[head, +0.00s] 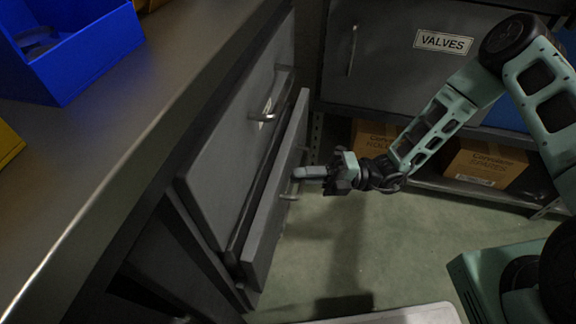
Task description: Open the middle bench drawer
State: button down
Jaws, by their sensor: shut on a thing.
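The bench's grey drawer front (262,233), below the top drawer, stands out a little from the bench face. A dark gap shows along its top edge. Its small bar handle (290,195) is on the outer face, partly hidden by my gripper (300,175). My gripper reaches in from the right and is shut on this handle. The top drawer (225,160), with its own handle and a white label, is above it and looks closed.
The bench top (150,100) on the left carries a blue bin (85,60). A grey cabinet labelled VALVES (390,60) stands at the back. Cardboard boxes (485,163) sit on a low shelf beneath it. The green floor (360,240) before the drawer is clear.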

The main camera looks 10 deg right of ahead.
jog(key=s+d+p, duration=0.2)
jog(key=s+d, duration=0.1)
jog(key=d, duration=0.6)
jog(key=s+d+p, duration=0.1)
jog(key=s+d, duration=0.2)
jog(key=d, duration=0.5)
jog(key=s+d+p, duration=0.2)
jog(key=s+d, duration=0.1)
jog(key=d, duration=0.6)
jog(key=shift+s+d+p, duration=0.3)
jog(key=shift+d, duration=0.05)
jog(key=c, duration=1.8)
grip_release()
jog(key=d+f, duration=0.1)
jog(key=d, duration=0.4)
jog(key=d+f, duration=0.1)
jog(key=d, duration=0.5)
jog(key=w+d+f, duration=0.1)
jog(key=d, duration=0.5)
jog(key=shift+f, duration=0.1)
jog(key=shift+s, duration=0.2)
